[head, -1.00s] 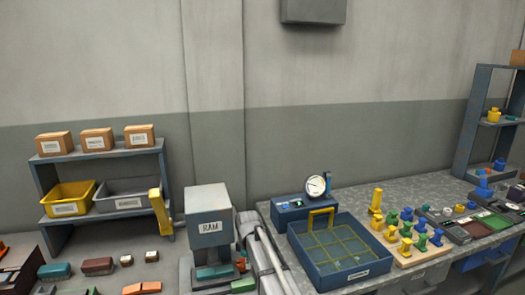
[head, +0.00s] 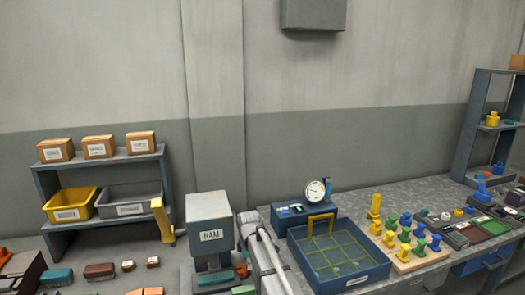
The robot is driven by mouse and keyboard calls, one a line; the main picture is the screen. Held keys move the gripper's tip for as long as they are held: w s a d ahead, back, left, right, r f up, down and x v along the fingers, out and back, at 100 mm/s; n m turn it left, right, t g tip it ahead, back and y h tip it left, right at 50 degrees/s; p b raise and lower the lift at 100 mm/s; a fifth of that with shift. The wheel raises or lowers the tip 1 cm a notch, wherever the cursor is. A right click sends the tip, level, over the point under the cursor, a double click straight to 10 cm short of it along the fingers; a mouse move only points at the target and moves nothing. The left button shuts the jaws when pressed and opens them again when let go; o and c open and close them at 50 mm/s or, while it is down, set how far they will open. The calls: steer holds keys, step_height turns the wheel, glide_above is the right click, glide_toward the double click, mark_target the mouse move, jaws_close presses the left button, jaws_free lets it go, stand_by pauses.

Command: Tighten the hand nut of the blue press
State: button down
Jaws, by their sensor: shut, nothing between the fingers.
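A blue-grey press marked RAM (head: 209,232) stands upright on the bench at the lower middle of the head view. A yellow lever (head: 161,217) stands at its left side. Small teal and orange pieces show low at its base, cut off by the bottom edge. I cannot make out a hand nut on it. My grey arm (head: 262,258) shows just right of the press. My gripper is not in view.
A blue wire-topped tray (head: 325,278) and a gauge box (head: 290,214) stand right of my arm. A wooden board (head: 405,263) holds several coloured knobs. Left are a shelf (head: 105,169) with bins and cartons, and loose blocks (head: 100,271).

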step_height(320, 180, up, 3)
steer(key=shift+r+p, duration=0.1)
steer(key=shift+p, duration=1.15)
steer(key=s+d+m, duration=1.5)
steer(key=s+d, duration=0.6)
steer(key=s, duration=0.1)
steer(key=shift+d, duration=0.2)
